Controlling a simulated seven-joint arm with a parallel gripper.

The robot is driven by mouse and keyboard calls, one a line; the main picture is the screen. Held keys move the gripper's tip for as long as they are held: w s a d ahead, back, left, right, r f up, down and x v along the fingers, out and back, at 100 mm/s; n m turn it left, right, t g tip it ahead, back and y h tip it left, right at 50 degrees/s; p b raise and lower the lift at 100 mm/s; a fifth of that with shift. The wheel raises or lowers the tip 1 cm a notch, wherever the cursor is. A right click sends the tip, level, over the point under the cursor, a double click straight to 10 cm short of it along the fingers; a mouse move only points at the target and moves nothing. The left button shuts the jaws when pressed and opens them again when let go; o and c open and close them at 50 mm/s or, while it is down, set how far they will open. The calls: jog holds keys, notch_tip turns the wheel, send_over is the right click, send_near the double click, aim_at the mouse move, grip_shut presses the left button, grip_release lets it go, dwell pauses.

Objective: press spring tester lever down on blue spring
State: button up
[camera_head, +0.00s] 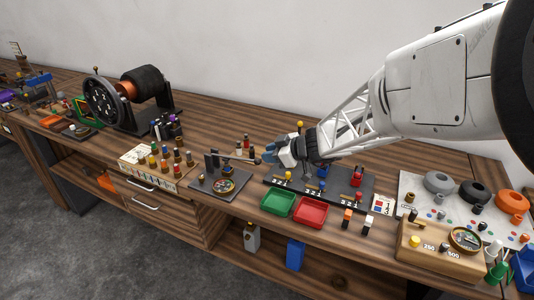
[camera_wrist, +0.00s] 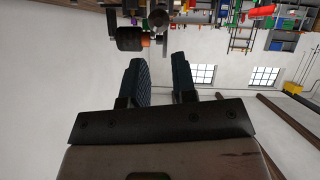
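A small tester (camera_head: 222,181) stands on the bench left of centre in the head view. It has a dark base, a round dial with coloured marks and a dark upright with a lever (camera_head: 239,158) reaching right. I cannot make out a blue spring on it at this size. My gripper (camera_head: 269,153) is close to the right end of the lever, pointing left; I cannot tell whether it touches. In the wrist view, the two dark fingers (camera_wrist: 161,78) stand apart with nothing visible between them.
Right of the tester is a dark board (camera_head: 335,192) with coloured knobs. In front are a green tray (camera_head: 278,204) and a red tray (camera_head: 310,214). A rack of coloured pegs (camera_head: 160,164) and a large coil machine (camera_head: 128,100) stand left.

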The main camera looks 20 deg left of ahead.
jog(key=shift+s+a+r+g, duration=0.1)
jog(key=shift+a+r+g, duration=0.25)
jog(key=shift+a, duration=0.1)
grip_shut()
jog(key=w+a+r+m+g+h, duration=0.1)
jog(key=w+a+r+m+h, duration=0.1)
jog(key=r+h, duration=0.9)
jog(key=shift+w+a+r+h, duration=0.4)
jog(key=shift+w+a+h, duration=0.25)
jog(key=shift+a+h, duration=0.55)
jog(key=shift+a+g, duration=0.15)
jog(key=shift+g, duration=0.1)
